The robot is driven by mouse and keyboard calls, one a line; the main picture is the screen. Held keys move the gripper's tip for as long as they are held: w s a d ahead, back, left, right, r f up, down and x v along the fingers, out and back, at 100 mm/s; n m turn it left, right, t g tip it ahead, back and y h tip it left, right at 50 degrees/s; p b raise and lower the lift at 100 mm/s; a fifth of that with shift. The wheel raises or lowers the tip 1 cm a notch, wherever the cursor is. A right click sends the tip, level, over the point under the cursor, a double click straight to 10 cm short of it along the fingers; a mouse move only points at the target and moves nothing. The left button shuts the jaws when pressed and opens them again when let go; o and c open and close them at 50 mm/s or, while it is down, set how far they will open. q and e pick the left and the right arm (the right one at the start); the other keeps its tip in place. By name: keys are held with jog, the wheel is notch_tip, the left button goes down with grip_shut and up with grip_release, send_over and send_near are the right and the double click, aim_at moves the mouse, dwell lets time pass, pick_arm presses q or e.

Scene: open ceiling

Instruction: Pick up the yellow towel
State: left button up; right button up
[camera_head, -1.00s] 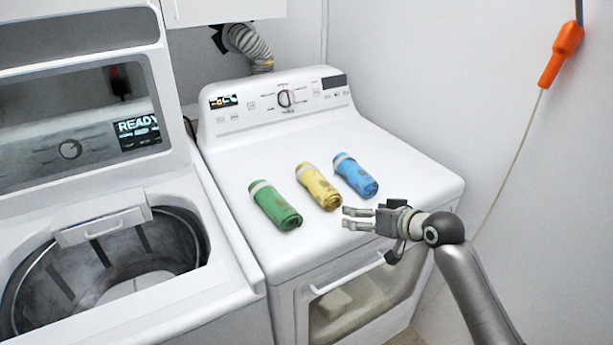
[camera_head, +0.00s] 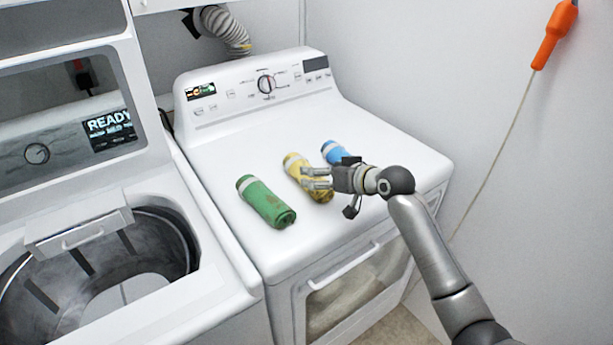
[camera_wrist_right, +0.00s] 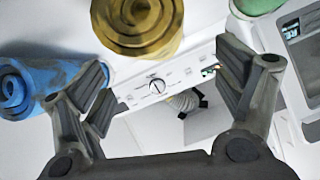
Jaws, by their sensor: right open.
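The yellow towel (camera_head: 296,164) is rolled up and lies on the white dryer top between a green and a blue roll. In the right wrist view the rolled end of the yellow towel (camera_wrist_right: 138,22) shows at the top, between and beyond the two fingers. My right gripper (camera_head: 312,178) is open and in front of the yellow towel in the head view, covering part of it. In the right wrist view my right gripper (camera_wrist_right: 165,85) has its fingers spread with nothing between the tips. I cannot tell whether it touches the towel. My left gripper is not in view.
The green roll (camera_head: 265,202) lies to the left and the blue roll (camera_head: 335,152) to the right, partly behind my gripper. The dryer (camera_head: 225,150) has free room at its back. The open washer (camera_head: 185,310) stands at the left; a wall bounds the right.

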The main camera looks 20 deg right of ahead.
aim_at(307, 177)
jog(key=shift+p+x, duration=0.6)
jog(key=shift+x, duration=1.8)
jog(key=shift+s+d, duration=0.1)
jog(key=c, duration=1.2)
